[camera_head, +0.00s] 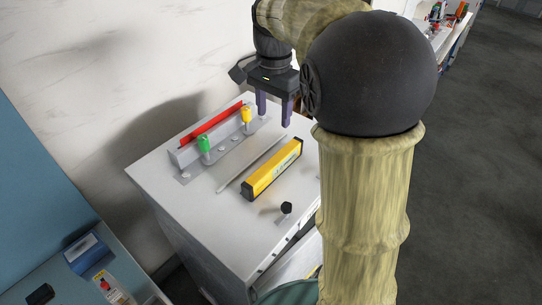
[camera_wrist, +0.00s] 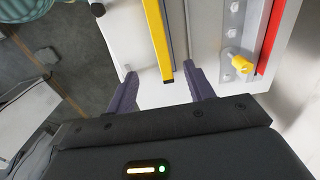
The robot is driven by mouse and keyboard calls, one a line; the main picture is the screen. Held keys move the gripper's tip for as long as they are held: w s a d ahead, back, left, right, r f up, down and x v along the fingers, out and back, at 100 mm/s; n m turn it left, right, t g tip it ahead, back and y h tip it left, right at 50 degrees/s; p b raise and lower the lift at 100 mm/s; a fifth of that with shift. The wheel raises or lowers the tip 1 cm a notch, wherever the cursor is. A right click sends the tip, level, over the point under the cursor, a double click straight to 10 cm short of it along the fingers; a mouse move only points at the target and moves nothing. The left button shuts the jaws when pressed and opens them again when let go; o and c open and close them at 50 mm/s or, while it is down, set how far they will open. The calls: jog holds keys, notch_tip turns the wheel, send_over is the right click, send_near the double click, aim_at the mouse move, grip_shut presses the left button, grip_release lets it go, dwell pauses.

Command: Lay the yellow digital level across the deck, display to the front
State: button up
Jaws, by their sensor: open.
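The yellow digital level (camera_head: 272,170) lies on the white deck (camera_head: 190,225), with black ends and a pale display or label patch on its side facing right. In the wrist view the level (camera_wrist: 157,38) runs up from between my fingers, seen nearly edge-on. My gripper (camera_head: 274,120) is open and empty, pointing down over the far end of the deck, beyond the level's far end. It also shows in the wrist view (camera_wrist: 162,76), with one finger on each side of the level's near end. The fingers appear apart from the level; the height gap cannot be told.
A grey bracket (camera_head: 183,158) with a red bar (camera_head: 211,125), a green knob (camera_head: 204,143) and a yellow knob (camera_head: 246,115) stands along the deck's wall side. A thin pale strip (camera_head: 250,164) lies beside the level. A black knob (camera_head: 286,208) is near the front edge.

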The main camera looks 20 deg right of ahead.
aim_at(273, 162)
jog(key=f+p, duration=0.3)
jog(key=f, duration=0.9)
jog(key=shift+s, duration=0.2)
jog(key=shift+f+p, duration=0.65)
jog(key=shift+p, duration=0.05)
jog(key=shift+f+p, duration=0.75)
jog(key=shift+f, duration=1.25)
